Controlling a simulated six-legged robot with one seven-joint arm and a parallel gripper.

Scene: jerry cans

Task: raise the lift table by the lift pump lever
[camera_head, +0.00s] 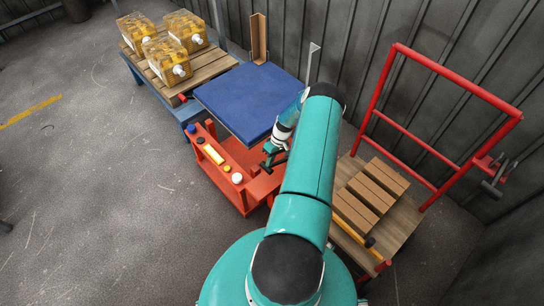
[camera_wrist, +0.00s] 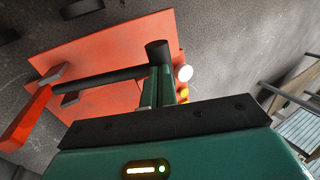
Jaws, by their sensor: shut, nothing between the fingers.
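The lift table has a blue top (camera_head: 235,105) over a red base (camera_head: 262,190) in the head view; the wrist view shows a red-orange panel (camera_wrist: 110,40). A black bar (camera_wrist: 100,78), which looks like the pump lever's grip, runs across that panel, with a red arm (camera_wrist: 25,120) at its left end. My gripper (camera_head: 270,160) is beside the blue top's front corner. In the wrist view its green fingers (camera_wrist: 165,80) are shut and empty, close to the black bar's right end. Whether they touch it I cannot tell. The lever is barely distinguishable in the head view.
A wooden-topped blue table (camera_head: 205,70) with yellow jerry cans (camera_head: 172,60) stands at the back left. A red-railed wooden cart (camera_head: 405,215) stands at the right by the wall. The grey floor at the left is clear.

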